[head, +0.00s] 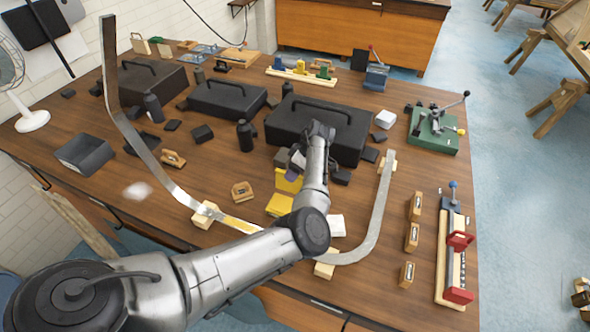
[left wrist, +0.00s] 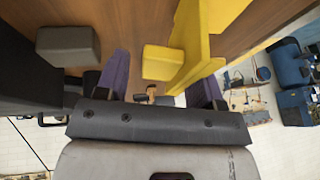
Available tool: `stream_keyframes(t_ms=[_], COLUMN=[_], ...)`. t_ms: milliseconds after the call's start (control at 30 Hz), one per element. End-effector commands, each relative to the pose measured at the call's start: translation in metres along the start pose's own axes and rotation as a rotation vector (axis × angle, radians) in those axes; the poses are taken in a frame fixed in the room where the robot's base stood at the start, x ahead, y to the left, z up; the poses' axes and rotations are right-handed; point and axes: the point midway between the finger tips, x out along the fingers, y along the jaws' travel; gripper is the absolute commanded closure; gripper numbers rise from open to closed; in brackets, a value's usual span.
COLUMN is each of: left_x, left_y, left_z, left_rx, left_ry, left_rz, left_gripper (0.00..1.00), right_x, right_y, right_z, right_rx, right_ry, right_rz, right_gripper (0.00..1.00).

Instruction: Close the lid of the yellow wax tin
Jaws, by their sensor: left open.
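The yellow wax tin (head: 280,205) stands on the wooden table in front of the large black case. Its lid (head: 288,182) appears raised at the back edge, standing up from the body. In the left wrist view a large yellow part of the tin (left wrist: 205,42) shows at a slant, with a small yellow block (left wrist: 163,62) beside it. My left gripper (head: 297,160) is at the raised lid, its arm partly covering it. Its purple fingers (left wrist: 160,88) are apart, and the yellow block shows between them. Contact cannot be told. My right gripper is not in view.
A large black case (head: 340,128) stands right behind my left gripper. A curved metal strip (head: 385,200) on small wooden blocks runs around the tin's front. A small wooden plane (head: 242,191) lies to the left. The table between tin and plane is clear.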

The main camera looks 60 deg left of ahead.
Motion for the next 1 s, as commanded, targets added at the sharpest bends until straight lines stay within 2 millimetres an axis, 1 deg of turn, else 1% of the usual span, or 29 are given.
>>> stream_keyframes(t_ms=[133,767,1000], left_x=[0.0001,-0.0003,-0.0006], left_y=[0.0000,0.0000,-0.0004], left_z=[-0.0001,-0.0001,0.0000], left_rx=[0.000,0.000,-0.001], left_ry=[0.000,0.000,0.000], left_rz=[0.000,0.000,0.003], left_gripper=[0.39,0.99,1.00], right_x=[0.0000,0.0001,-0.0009], right_y=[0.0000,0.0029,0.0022], right_z=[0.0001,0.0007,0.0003], right_rx=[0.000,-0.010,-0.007], right_ry=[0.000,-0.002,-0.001], right_rz=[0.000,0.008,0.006], right_gripper=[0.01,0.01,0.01])
